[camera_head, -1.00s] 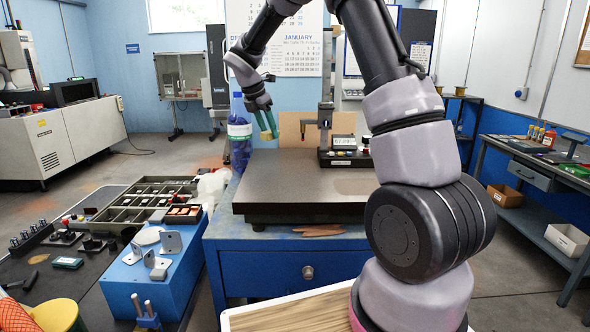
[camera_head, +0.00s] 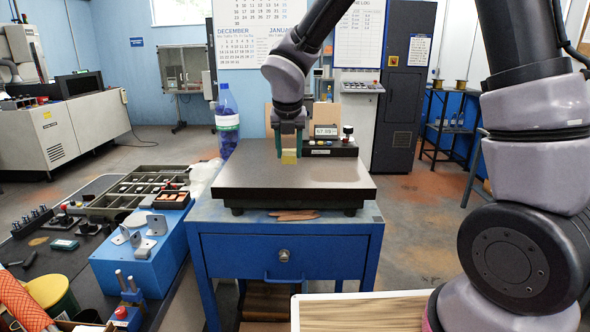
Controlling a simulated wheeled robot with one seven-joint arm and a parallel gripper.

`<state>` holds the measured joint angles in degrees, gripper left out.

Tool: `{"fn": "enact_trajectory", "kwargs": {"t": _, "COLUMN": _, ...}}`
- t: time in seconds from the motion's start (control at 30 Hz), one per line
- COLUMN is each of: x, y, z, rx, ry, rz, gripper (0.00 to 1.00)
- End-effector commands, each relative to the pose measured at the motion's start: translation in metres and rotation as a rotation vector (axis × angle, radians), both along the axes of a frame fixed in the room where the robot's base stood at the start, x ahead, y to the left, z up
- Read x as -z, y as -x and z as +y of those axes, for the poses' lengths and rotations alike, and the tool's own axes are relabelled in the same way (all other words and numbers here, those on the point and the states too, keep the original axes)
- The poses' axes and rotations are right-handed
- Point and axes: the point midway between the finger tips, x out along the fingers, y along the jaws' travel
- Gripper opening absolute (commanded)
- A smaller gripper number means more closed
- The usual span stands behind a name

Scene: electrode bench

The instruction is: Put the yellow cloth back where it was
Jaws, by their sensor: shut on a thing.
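The cloth is over the back part of the dark surface plate (camera_head: 290,183) on the blue cabinet. I cannot tell whether its lower edge touches the plate. The fingers hide the cloth's upper part.
A digital readout (camera_head: 325,131) stands behind the plate on the right. A blue bottle (camera_head: 227,120) stands at its back left. Grey brackets (camera_head: 133,231) stand on a blue block to the left. The front of the plate is clear.

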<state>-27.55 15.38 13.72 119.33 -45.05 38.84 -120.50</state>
Motion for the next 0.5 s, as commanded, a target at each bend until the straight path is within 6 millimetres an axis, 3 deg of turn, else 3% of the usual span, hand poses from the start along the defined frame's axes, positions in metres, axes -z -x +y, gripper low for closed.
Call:
{"fn": "enact_trajectory", "kwargs": {"t": 0.33, "x": 0.042, "y": 0.0, "z": 0.0, "rx": 0.001, "ry": 0.003, "rz": 0.001, "gripper": 0.0}}
{"fn": "enact_trajectory", "kwargs": {"t": 0.5, "x": 0.049, "y": 0.0, "z": 0.0, "rx": 0.004, "ry": -0.001, "rz": 0.0, "gripper": 0.0}}
